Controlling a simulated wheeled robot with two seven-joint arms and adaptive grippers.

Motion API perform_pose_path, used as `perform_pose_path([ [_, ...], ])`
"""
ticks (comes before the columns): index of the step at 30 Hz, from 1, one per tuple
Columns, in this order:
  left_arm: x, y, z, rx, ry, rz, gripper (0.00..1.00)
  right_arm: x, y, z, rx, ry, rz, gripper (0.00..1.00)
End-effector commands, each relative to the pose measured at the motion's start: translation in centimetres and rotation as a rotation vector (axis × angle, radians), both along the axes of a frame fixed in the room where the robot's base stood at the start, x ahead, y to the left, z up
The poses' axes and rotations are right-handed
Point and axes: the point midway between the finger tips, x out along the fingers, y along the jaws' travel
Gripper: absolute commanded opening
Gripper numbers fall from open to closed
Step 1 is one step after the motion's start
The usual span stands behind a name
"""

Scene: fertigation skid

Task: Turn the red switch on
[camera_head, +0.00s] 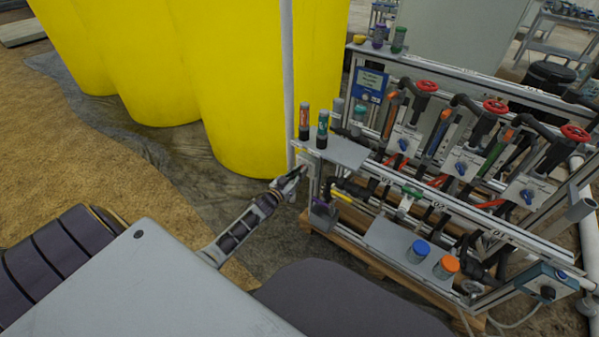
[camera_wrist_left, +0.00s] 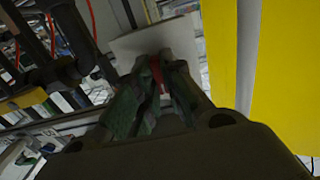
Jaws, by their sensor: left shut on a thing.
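The red switch (camera_wrist_left: 156,72) shows in the left wrist view as a small red piece between my left fingertips, in front of a pale grey plate (camera_wrist_left: 158,45). Most of it is hidden by the fingers, and I cannot tell which way it is set. In the head view my left gripper (camera_head: 291,178) reaches the left end of the skid, just below a grey shelf; the switch there is too small to make out clearly. In the left wrist view my left gripper (camera_wrist_left: 157,82) is shut on the red switch. My right gripper is not in view.
The grey shelf (camera_head: 340,150) holding tubes stands just above my gripper. Large yellow tanks (camera_head: 235,90) stand behind, with a thin upright pole (camera_head: 288,60) close by. The skid's pipes, red handwheels (camera_head: 495,106) and blue knobs extend right. Open floor lies left.

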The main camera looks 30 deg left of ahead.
Motion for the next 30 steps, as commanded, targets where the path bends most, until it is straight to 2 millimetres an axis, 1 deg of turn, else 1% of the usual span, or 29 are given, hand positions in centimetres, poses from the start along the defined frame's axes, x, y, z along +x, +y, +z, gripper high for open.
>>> perform_pose_path([
  [3, 0.0, 0.1, 0.1, 0.090, -0.006, 0.001, 0.00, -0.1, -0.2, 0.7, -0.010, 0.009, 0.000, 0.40],
  [12, 0.0, 0.0, 0.0, 0.338, -0.026, 0.001, 0.00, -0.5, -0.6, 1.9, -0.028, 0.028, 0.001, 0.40],
  [21, 0.0, 0.0, -0.1, 0.582, -0.045, 0.001, 0.00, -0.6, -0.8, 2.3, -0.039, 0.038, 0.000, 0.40],
  [30, -0.1, 0.0, -0.1, 0.745, -0.058, 0.000, 0.00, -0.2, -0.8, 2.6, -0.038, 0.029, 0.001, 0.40],
])
